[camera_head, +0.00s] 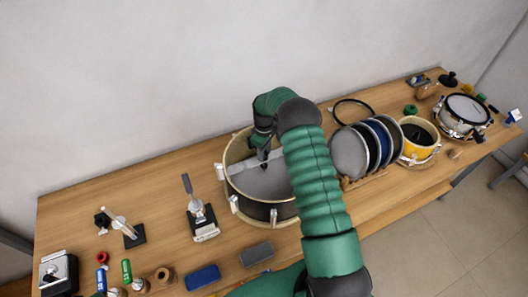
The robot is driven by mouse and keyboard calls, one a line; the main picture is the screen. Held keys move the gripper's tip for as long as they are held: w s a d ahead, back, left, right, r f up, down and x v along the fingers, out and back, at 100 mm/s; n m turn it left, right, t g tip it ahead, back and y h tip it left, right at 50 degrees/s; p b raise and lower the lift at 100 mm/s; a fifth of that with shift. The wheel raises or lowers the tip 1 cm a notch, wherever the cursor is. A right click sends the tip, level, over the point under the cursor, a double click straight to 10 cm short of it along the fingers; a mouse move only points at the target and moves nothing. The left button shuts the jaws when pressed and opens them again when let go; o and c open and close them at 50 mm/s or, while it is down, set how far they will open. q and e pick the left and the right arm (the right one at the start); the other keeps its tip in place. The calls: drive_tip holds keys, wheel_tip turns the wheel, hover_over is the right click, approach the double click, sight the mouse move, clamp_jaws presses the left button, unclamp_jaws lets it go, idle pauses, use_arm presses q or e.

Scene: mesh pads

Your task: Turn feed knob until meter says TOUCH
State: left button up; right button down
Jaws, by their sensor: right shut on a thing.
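My right gripper (262,148) is over the open drum shell (234,193), at the grey crossbar (243,163) that spans it. It points down and is shut on a small dark part at the bar. My fingers and arm mostly hide that part, so I cannot make out the feed knob's shape. I cannot pick out a meter or read the word TOUCH anywhere. My green right arm covers the right side of the drum. My left gripper is not in view.
Upright discs (349,152) stand in a rack right of my arm. Beyond are a yellow drum (429,146) and a white-headed drum (465,110). A lever stand (202,218), a metal box (59,273) and a blue block (202,277) are left. Bare wood lies behind the lever stand.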

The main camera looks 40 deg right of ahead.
drive_tip(key=shift+w+d+m, duration=0.1)
drive_tip(key=shift+m, duration=0.2)
drive_tip(key=m+b, duration=0.2)
drive_tip(key=m, duration=0.1)
drive_tip(key=shift+r+m+b, duration=0.2)
drive_tip(key=shift+m+b, duration=0.45)
drive_tip(key=shift+m, duration=1.55)
drive_tip(key=c, duration=1.2)
unclamp_jaws()
drive_tip(key=shift+c, duration=0.2)
drive_tip(key=shift+o, duration=0.9)
wheel_tip(320, 180, up, 17)
drive_tip(key=b, duration=0.2)
drive_tip(key=shift+f+b, duration=0.2)
drive_tip(key=shift+b, duration=0.15)
